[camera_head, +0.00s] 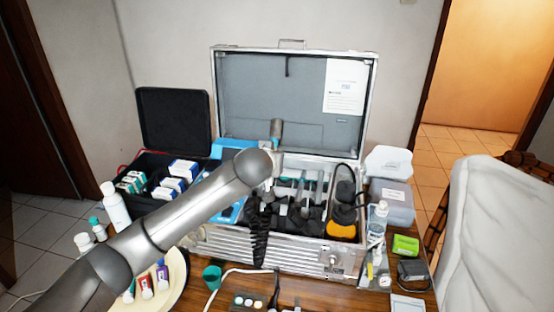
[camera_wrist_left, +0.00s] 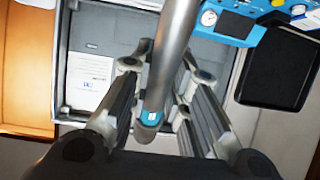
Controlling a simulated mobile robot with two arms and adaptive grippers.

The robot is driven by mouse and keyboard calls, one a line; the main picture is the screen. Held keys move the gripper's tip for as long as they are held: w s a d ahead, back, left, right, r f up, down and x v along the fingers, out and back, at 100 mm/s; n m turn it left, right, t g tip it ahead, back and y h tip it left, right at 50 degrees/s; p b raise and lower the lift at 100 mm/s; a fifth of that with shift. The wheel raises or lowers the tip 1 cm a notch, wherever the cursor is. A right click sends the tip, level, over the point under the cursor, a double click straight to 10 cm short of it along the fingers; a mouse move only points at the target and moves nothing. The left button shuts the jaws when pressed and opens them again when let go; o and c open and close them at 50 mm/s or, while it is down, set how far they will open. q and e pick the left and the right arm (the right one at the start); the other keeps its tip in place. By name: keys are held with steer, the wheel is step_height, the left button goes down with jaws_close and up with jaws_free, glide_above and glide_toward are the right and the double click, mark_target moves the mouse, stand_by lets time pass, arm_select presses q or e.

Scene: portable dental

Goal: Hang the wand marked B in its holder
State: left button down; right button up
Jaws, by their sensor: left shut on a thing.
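My left gripper (camera_head: 277,160) is over the open metal case, largely hidden by its own arm in the head view. It is shut on a grey wand (camera_head: 277,129), whose upper part rises above the wrist. In the left wrist view the fingers (camera_wrist_left: 164,75) close around the wand's shaft (camera_wrist_left: 174,50). A teal band with a small white label (camera_wrist_left: 151,118) shows on the wand; its letter is too small to read. Dark holders (camera_head: 289,222) with several wands stand along the case's front; which holder is B's I cannot tell. My right gripper is not in view.
The case lid (camera_head: 250,95) stands open behind. A black box with small cartons (camera_head: 172,185) is at left. A black and yellow tool (camera_head: 342,228) fills the case's right end. A clear bottle (camera_head: 377,222) and plastic boxes (camera_head: 390,200) stand to the right.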

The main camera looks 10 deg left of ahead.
arm_select(q)
steer(key=w+f+t+b, duration=0.3)
steer(key=f+t+b, duration=0.1)
steer(key=f, duration=0.1)
steer(key=shift+w, duration=0.4)
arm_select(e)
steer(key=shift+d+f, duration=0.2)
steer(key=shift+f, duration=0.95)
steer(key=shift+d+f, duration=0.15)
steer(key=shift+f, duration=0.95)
arm_select(q)
steer(key=shift+f, duration=0.25)
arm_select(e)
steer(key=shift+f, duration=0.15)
arm_select(q)
steer(key=shift+s+f+b, duration=0.25)
steer(key=shift+f+b, duration=0.2)
steer(key=shift+f, duration=0.15)
steer(key=shift+s+f+b, duration=0.25)
steer(key=shift+f+b, duration=0.15)
steer(key=shift+f, duration=0.25)
steer(key=shift+s+f+b, duration=0.25)
steer(key=shift+f+b, duration=0.2)
steer(key=shift+f, duration=0.15)
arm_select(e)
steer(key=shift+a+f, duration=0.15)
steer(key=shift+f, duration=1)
arm_select(q)
steer(key=shift+f, duration=0.1)
